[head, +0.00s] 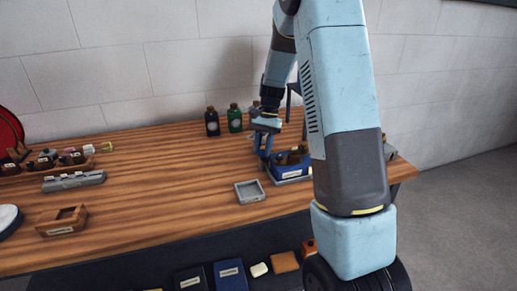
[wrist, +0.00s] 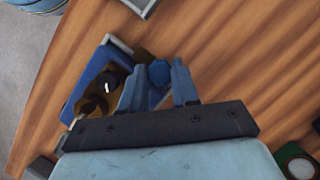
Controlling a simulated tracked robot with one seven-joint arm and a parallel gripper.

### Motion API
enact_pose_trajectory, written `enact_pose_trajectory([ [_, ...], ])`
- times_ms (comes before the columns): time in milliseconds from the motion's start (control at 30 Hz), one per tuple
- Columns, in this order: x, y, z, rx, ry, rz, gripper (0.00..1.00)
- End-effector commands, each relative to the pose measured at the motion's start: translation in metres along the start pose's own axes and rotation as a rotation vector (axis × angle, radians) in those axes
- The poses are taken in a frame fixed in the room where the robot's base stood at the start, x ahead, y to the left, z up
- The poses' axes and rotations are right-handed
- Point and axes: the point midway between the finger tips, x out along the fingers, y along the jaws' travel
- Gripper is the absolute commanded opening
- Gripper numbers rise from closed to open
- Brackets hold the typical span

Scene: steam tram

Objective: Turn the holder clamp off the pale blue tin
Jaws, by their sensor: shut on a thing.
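My gripper (head: 264,154) points down at the left end of a blue holder (head: 291,172) near the table's right end. In the wrist view my gripper (wrist: 158,75) has its two blue fingers on either side of a round blue knob (wrist: 159,72), shut on it. The knob appears to be part of the holder clamp. The blue holder (wrist: 88,80) lies just left of the fingers, with dark and brown brass-like pieces (wrist: 96,98) in it. I cannot make out the pale blue tin for certain; the fingers and the holder's contents hide part of this area.
A small grey tray (head: 250,191) stands left of the holder. Dark and green bottles (head: 235,118) stand behind, by the wall. A grey rack (head: 74,181) and a wooden box (head: 63,220) are at the left. The middle of the table is clear.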

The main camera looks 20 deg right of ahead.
Motion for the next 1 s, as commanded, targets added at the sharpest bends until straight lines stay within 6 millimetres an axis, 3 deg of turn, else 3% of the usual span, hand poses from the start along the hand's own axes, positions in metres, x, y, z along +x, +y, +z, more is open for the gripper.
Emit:
enact_pose_trajectory([
  [700,0.0005,-0.0008,0.0019,0.066,-0.003,-0.028,0.0],
  [733,0.0004,-0.0009,0.0019,0.066,-0.003,-0.028,0.32],
  [1000,0.0001,-0.0005,0.001,0.067,-0.001,-0.028,0.55],
])
